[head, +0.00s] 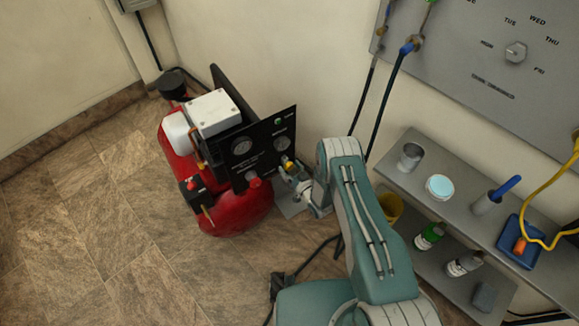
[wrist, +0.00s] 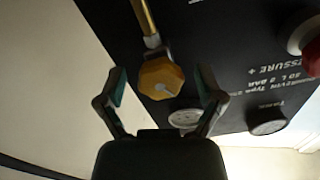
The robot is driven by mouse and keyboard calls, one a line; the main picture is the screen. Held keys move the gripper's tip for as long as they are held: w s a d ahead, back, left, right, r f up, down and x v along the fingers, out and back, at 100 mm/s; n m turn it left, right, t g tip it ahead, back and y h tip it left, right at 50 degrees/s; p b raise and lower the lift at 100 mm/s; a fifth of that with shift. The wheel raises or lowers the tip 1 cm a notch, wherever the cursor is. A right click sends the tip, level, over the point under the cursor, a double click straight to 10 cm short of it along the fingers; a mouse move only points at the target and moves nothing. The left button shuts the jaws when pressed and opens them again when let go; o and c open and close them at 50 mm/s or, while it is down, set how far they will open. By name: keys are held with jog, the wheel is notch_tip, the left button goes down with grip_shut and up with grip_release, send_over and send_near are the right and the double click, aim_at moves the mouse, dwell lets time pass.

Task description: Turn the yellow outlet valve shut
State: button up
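The yellow outlet valve (wrist: 160,77) is a faceted knob on the black panel (wrist: 225,60) of the red compressor. In the wrist view it sits between the two fingers of my gripper (wrist: 160,88). The fingers are spread, with a visible gap on each side of the knob. A brass pipe (wrist: 150,22) runs from the knob to the top of the picture. In the head view my gripper (head: 291,180) is at the right side of the compressor (head: 235,208), and the knob there is small and partly hidden by it.
A red knob (wrist: 310,48) and round gauges (wrist: 267,122) are on the same panel. In the head view a grey shelf (head: 455,205) with a cup, bottles and a blue tray (head: 518,241) stands to the right. Cables hang by the wall. The tiled floor at left is clear.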

jog(key=c, duration=1.1)
jog(key=shift+w+m, duration=0.1)
jog(key=shift+m, duration=2.9)
jog(key=shift+o, duration=0.2)
jog(key=shift+d, duration=0.1)
jog(key=o, duration=1.1)
jog(key=shift+o, duration=0.2)
